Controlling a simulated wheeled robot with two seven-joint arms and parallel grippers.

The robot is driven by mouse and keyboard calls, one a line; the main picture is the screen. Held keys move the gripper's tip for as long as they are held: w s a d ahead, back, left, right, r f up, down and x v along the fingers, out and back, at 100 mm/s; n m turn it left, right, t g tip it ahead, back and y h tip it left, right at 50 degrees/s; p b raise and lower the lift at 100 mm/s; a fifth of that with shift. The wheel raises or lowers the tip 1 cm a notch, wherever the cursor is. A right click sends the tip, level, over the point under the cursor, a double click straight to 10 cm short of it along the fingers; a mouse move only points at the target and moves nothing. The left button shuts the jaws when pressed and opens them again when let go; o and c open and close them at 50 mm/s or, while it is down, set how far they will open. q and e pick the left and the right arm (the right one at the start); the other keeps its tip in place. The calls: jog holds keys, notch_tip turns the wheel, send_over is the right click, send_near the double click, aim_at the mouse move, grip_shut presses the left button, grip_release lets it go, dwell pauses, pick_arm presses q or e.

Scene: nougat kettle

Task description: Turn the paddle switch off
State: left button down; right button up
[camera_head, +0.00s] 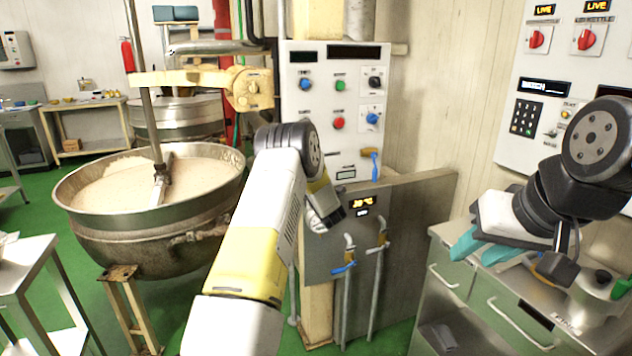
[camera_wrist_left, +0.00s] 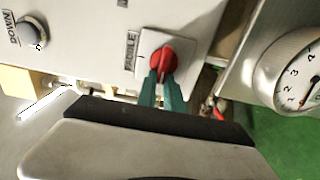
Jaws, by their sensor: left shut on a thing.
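The paddle switch (camera_wrist_left: 163,62) is a red rotary knob on a square plate, with a label reading PADDLE beside it in the left wrist view. My left gripper (camera_wrist_left: 162,88) has its teal fingertips on either side of the knob's red handle and is shut on it. In the head view my left arm hides its own fingers, and I cannot make out the paddle switch there. My right gripper (camera_head: 487,250) shows its teal fingers apart and empty, above the green drawer cabinet (camera_head: 463,285) at the right.
A grey DOWN knob (camera_wrist_left: 32,34) and a round dial gauge (camera_wrist_left: 290,75) flank the switch. A large kettle (camera_head: 75,200) of pale mix stands left. A control panel (camera_head: 300,130) with coloured knobs stands behind my left arm. Pipes with blue-handled valves (camera_head: 343,268) are beside it.

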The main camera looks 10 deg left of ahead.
dwell(0.4)
pick_arm(q)
jog(key=c, duration=1.5)
grip_release()
jog(key=shift+o, duration=0.2)
jog(key=v, duration=0.7)
jog(key=shift+s+d, duration=0.25)
jog(key=shift+s, duration=0.1)
